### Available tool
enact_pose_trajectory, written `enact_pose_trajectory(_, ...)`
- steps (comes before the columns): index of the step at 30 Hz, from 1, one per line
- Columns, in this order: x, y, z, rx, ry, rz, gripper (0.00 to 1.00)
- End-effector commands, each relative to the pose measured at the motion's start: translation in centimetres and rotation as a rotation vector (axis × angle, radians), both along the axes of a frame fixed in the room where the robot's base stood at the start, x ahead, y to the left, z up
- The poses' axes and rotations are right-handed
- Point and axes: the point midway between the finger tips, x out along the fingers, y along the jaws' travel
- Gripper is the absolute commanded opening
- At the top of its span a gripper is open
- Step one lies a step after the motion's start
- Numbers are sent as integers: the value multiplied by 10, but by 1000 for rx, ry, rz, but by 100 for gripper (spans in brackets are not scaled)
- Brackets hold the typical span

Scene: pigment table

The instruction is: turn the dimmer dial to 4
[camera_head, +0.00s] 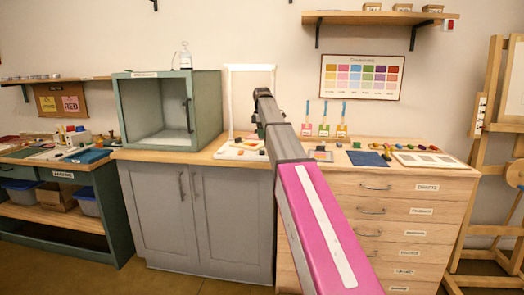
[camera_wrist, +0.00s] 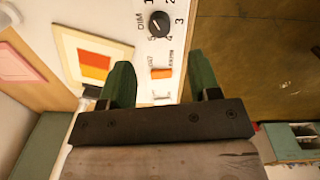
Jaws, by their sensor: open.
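The dimmer dial (camera_wrist: 160,23) is a black round knob on a white panel at the top of the wrist view. The numbers 2, 3, 4 and 5 are printed around it, with "DIM" at its left. A pale mark shows on the knob, but I cannot tell surely which number it points to. My gripper (camera_wrist: 162,82) has its two green fingers spread apart with nothing between them. In the picture the fingers lie below the dial, apart from it. In the head view my arm covers its own far end, and I cannot make out the dial.
An orange rocker switch (camera_wrist: 161,73) sits on the panel below the dial, framed by the fingers. A picture with red and orange patches (camera_wrist: 94,62) is left of the panel. In the head view, an open teal cabinet (camera_head: 122,118) stands left of my arm.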

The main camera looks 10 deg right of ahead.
Motion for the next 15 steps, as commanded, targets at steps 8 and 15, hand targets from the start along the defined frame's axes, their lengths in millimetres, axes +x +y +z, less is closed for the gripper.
enact_pose_trajectory(8, 0, 0, -51, 0, 2, -1, 57)
enact_pose_trajectory(15, 1, 0, -78, 0, 0, -2, 57)
